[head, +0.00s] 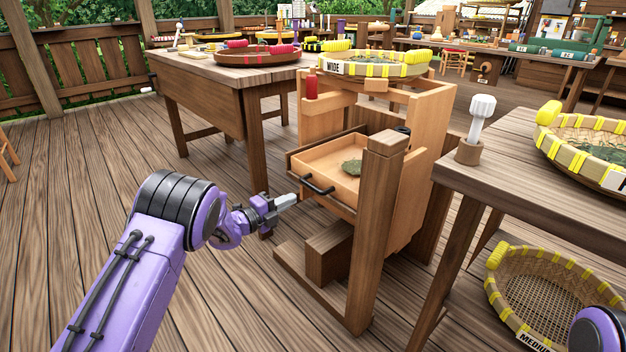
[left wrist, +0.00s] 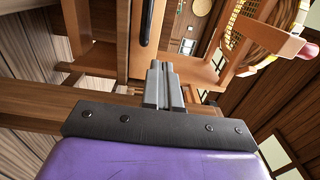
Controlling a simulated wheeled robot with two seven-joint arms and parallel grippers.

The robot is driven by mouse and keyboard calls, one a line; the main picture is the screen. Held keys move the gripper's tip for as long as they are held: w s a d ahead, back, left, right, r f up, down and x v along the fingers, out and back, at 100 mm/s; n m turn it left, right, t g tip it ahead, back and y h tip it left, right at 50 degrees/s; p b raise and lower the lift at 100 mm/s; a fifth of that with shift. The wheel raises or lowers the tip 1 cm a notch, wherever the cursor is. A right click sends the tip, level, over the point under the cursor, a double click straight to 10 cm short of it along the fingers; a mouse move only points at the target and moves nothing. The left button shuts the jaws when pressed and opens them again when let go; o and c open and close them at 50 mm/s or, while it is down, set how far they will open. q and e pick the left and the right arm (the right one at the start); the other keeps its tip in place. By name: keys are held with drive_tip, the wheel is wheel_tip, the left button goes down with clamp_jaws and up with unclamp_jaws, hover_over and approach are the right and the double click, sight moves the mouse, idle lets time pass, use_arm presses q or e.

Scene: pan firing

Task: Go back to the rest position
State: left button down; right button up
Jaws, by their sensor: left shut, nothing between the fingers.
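My left arm is purple with black bands and comes in from the lower left in the head view. My left gripper (head: 287,201) is shut and empty, just left of an open wooden drawer (head: 322,160) with a black handle (head: 318,187). The gripper's closed grey fingers (left wrist: 164,84) show in the left wrist view, with the black handle (left wrist: 146,22) beyond them and apart from them. A green leaf-like piece (head: 352,167) lies in the drawer. Of my right arm only a purple part shows at the lower right edge; its gripper is out of view.
The wooden stand (head: 378,230) with the drawer bears a yellow-trimmed basket marked WIDE (head: 375,66). A table (head: 225,75) stands behind it to the left. Another table (head: 520,185) stands at right, with a MEDIUM basket (head: 520,310) below. The floor at left is clear.

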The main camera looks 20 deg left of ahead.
use_arm(q)
drive_tip(key=s+a+f+n+g+y, duration=0.35)
drive_tip(key=s+f+n+y, duration=0.65)
drive_tip(key=s+f+n, duration=0.9)
drive_tip(key=s+d+f+n+g+y, duration=0.1)
drive_tip(key=s+f+n+g, duration=0.25)
drive_tip(key=s, duration=0.55)
drive_tip(key=s+d+f+n+g, duration=0.1)
drive_tip(key=s+f+n+g, duration=0.2)
drive_tip(key=s, duration=0.7)
drive_tip(key=s+d+f+n+g+y, duration=0.1)
drive_tip(key=s+f+n+g, duration=0.15)
drive_tip(key=s+n, duration=0.45)
drive_tip(key=s+r+m+p, duration=0.1)
drive_tip(key=s+r+p, duration=0.1)
drive_tip(key=r+p, duration=1.2)
drive_tip(key=s+r+m+p, duration=0.1)
drive_tip(key=r+p, duration=1.2)
drive_tip(key=p, duration=0.1)
drive_tip(key=shift+s+d+r+p, duration=0.35)
drive_tip(key=shift+d+r, duration=0.05)
drive_tip(key=shift+d, duration=0.05)
